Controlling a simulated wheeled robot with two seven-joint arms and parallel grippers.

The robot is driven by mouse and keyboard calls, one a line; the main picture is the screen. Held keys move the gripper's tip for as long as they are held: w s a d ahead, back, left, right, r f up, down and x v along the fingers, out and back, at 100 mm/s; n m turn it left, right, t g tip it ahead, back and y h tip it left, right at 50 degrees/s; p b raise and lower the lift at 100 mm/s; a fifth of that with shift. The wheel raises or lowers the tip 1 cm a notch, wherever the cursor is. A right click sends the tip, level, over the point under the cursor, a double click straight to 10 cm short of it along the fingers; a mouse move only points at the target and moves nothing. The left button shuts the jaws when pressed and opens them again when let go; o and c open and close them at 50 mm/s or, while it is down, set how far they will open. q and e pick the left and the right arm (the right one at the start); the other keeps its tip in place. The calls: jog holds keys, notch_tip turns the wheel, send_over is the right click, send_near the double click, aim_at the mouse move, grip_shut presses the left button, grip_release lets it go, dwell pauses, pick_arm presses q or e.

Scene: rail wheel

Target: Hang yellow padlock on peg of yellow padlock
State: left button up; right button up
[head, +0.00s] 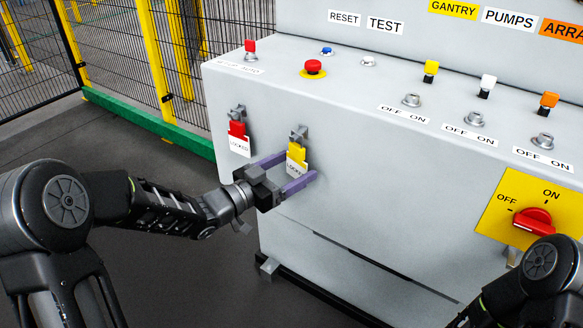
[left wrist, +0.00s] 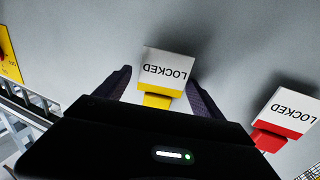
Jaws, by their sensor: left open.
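The yellow padlock (head: 297,152) hangs at a metal peg (head: 299,132) on the front of the grey console, with a white tag on it. In the left wrist view the yellow padlock (left wrist: 157,101) shows below its white LOCKED tag (left wrist: 167,70). My left gripper (head: 297,170) is open, with its purple fingers on either side of the padlock and tag. The wrist view shows a finger on each side of the tag, apart from it. My right gripper is out of view; only part of my right arm shows at the lower right.
A red padlock (head: 237,129) with a white tag hangs on a peg to the left. The grey console (head: 370,190) carries buttons and switches on top, and a red rotary switch (head: 532,221) on a yellow plate at the right. A mesh fence (head: 180,60) stands behind left.

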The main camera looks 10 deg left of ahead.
pick_arm(q)
jog(key=shift+a, duration=0.3)
jog(key=shift+s+a, duration=0.1)
jog(key=shift+a, duration=0.05)
jog(key=v, duration=0.7)
jog(key=shift+s+p, duration=0.25)
jog(key=shift+p, duration=0.2)
